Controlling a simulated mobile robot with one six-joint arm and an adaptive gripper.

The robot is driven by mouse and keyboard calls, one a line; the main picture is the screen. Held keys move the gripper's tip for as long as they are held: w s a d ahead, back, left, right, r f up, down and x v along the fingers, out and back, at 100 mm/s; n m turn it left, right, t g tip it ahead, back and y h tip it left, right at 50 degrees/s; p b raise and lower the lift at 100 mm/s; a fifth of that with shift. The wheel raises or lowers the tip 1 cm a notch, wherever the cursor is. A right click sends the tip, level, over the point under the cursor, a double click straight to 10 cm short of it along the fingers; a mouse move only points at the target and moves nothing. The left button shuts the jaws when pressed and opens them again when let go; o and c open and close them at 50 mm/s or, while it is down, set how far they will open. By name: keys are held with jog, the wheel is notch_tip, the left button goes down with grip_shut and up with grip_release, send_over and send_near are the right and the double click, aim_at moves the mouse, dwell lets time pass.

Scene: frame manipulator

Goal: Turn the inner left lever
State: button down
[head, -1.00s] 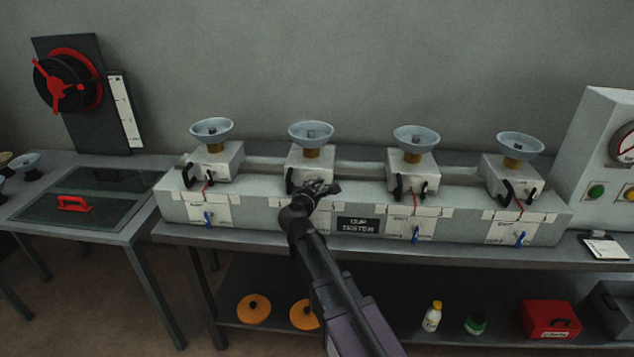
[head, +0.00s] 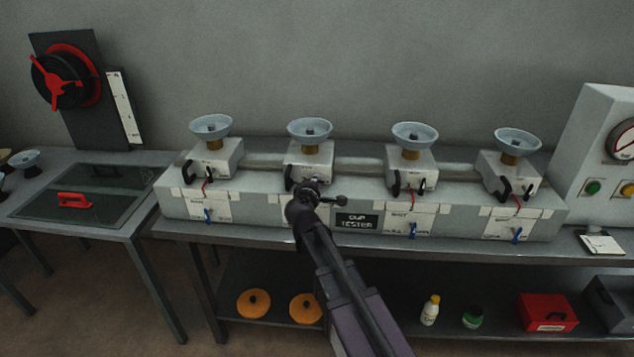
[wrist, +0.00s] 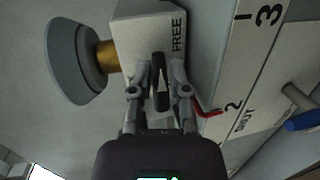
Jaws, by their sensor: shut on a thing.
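The tester bench (head: 270,226) carries a row of units, each a white box with a grey-blue cup on top and a black lever in front. The inner left unit (head: 308,156) is second from the left. In the wrist view its box (wrist: 148,35) bears the word "FREE", with a brass neck and cup at left. Its black lever (wrist: 158,68) sits between the fingers of my gripper (wrist: 160,92), which is shut on it. In the head view my gripper (head: 318,190) is at the front of that unit and hides most of the lever.
The neighbouring unit (head: 410,160) stands to the right with its own black lever and red wire. Small blue valves (head: 413,231) stick out of the bench front. A red wire (wrist: 208,113) runs close to my right finger in the wrist view.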

jog(key=c, duration=0.6)
grip_release()
jog(key=shift+s, duration=0.1)
